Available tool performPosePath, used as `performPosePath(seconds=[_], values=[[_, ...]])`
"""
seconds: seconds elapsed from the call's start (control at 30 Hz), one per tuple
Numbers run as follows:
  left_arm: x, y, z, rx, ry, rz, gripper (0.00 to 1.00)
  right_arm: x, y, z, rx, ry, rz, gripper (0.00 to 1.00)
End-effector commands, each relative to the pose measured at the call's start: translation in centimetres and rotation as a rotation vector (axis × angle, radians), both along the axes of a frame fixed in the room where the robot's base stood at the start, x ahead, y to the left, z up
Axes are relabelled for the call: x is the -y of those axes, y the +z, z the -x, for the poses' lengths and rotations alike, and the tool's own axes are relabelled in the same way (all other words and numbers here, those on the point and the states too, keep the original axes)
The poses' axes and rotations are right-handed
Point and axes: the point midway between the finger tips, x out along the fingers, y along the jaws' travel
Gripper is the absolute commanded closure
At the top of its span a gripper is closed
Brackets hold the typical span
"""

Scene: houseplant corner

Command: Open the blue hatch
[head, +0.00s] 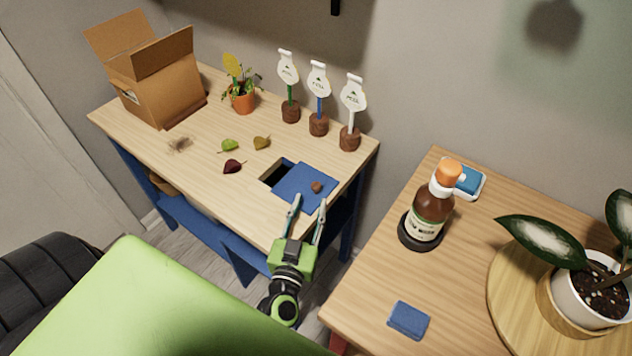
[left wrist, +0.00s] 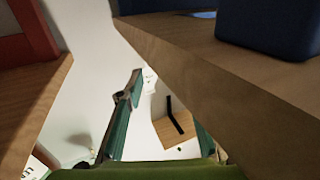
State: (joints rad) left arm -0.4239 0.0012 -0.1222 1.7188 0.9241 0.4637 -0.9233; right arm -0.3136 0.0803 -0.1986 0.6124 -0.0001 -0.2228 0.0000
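The blue hatch (head: 300,188) is a flat panel with a small round brown knob (head: 316,186), near the front right corner of the left wooden table (head: 185,165). A dark opening (head: 279,172) shows along the hatch's left side, so the hatch covers only part of the hole. My left gripper (head: 309,204) is at the table's front edge, just in front of the hatch. Its two fingers are apart with nothing between them, and the fingertips are short of the knob. The left wrist view shows a teal finger (left wrist: 120,120) near wooden edges. My right gripper is not in view.
Leaves (head: 232,166), a potted plant (head: 243,100), several tagged stakes (head: 319,122) and an open cardboard box (head: 160,85) stand or lie on the left table. The right table holds a brown bottle (head: 430,212), a blue sponge (head: 408,319) and a white-potted plant (head: 590,300). A gap separates the tables.

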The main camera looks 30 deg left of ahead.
Motion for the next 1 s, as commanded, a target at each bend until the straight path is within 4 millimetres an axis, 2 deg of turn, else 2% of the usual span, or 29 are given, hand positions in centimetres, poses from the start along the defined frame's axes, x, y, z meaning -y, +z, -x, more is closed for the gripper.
performPosePath(seconds=[0.1, 0.3, 0.5, 0.77, 0.87, 0.9, 1.0], values=[[-0.7, 0.2, -2.7, 0.003, 0.0, -0.001, 0.67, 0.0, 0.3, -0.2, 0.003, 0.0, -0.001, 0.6], [-1.4, 0.1, -5.6, 0.002, 0.0, -0.001, 0.67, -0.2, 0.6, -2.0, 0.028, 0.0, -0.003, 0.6], [-1.8, 0.0, -6.9, 0.0, 0.0, 0.0, 0.67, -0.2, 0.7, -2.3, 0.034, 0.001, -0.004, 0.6], [-1.8, 0.0, -7.0, 0.0, 0.0, 0.0, 0.67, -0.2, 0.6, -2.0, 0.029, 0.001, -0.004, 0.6], [-1.8, 0.0, -7.0, 0.0, 0.0, 0.0, 0.87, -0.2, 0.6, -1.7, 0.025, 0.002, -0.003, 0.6], [-1.8, 0.0, -7.0, 0.0, 0.0, 0.001, 0.98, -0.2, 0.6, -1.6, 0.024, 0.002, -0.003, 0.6], [-1.8, 0.0, -7.0, 0.0, 0.0, 0.001, 1.0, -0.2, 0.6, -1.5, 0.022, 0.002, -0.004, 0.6]])
